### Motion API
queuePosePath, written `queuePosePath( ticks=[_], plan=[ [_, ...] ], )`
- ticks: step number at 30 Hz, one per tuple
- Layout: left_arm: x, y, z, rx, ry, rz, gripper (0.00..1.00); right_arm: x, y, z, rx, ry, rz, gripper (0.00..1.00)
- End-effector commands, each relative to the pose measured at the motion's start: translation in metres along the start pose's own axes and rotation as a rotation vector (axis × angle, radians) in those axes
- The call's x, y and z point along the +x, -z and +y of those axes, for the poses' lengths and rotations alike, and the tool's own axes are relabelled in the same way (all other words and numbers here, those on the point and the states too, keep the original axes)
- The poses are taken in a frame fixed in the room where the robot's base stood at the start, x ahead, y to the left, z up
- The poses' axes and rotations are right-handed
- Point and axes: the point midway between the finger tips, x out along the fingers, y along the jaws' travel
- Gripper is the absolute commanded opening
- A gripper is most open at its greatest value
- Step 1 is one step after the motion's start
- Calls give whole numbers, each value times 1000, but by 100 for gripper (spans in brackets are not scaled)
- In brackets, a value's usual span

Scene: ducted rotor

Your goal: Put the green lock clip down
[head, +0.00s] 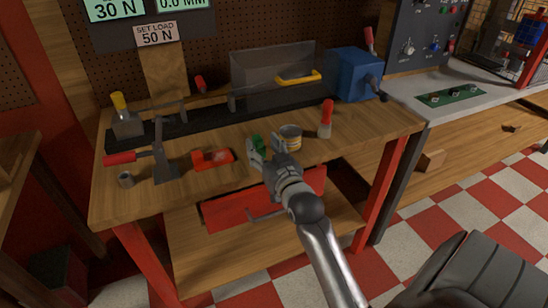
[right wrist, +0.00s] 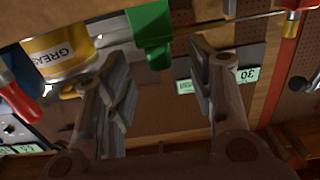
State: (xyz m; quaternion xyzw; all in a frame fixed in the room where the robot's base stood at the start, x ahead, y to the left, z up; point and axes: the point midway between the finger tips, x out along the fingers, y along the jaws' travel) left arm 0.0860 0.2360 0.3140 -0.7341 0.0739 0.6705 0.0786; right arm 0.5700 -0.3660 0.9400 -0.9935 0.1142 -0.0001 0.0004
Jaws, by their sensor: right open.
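The green lock clip (head: 257,142) is at the wooden bench top, beside the grease can. In the right wrist view the clip (right wrist: 150,32) shows at the top, close to the left finger and toward the space between the fingers. My right gripper (head: 265,152) is at the front of the bench with its fingers around or just short of the clip. In the wrist view the gripper (right wrist: 162,72) has its fingers well apart, with a clear gap. I cannot tell whether a finger touches the clip. My left gripper is not in view.
A red tool (head: 212,159) lies to the left. Bare wood (head: 375,125) shows at right.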

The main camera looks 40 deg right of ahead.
Motion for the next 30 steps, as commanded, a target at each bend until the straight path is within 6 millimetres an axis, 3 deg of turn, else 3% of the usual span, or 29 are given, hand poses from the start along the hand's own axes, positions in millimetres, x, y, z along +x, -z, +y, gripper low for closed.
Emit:
queuePosePath(
  ticks=[6, 12, 18, 30],
  plan=[
    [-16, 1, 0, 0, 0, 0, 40, -41, 2, 0, 0, 0, -3, 50],
    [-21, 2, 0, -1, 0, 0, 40, -65, 0, 0, 0, 0, -3, 50],
    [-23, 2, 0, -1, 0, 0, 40, -75, 1, 0, 1, 0, 1, 50],
    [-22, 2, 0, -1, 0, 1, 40, -75, 0, 0, 1, 0, 1, 50]
  ],
)
